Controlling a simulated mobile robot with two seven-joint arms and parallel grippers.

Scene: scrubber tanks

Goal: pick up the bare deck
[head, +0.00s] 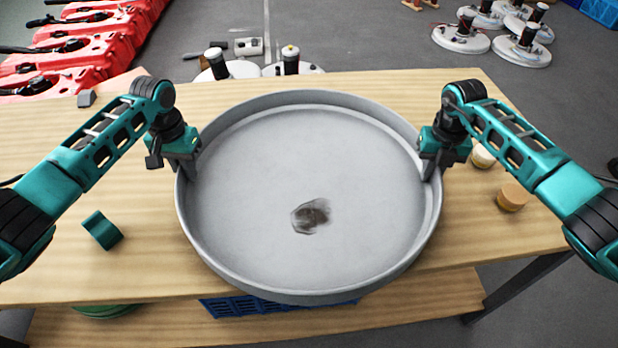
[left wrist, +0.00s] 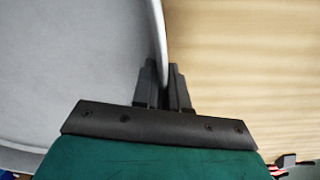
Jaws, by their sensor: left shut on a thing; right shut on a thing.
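The bare deck (head: 250,170) is a large round grey pan with a raised rim, over the middle of the wooden table. A dark smudge (head: 311,216) marks its floor. My left gripper (head: 188,168) is shut on its left rim; the left wrist view shows the two fingers (left wrist: 165,88) on either side of the deck's wall (left wrist: 155,40). My right gripper (head: 430,170) is shut on the right rim, its fingertips partly hidden by its own body. I cannot tell whether the deck touches the table.
A blue crate (head: 262,307) sits on the shelf below. Red tanks (head: 80,45) stand behind left.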

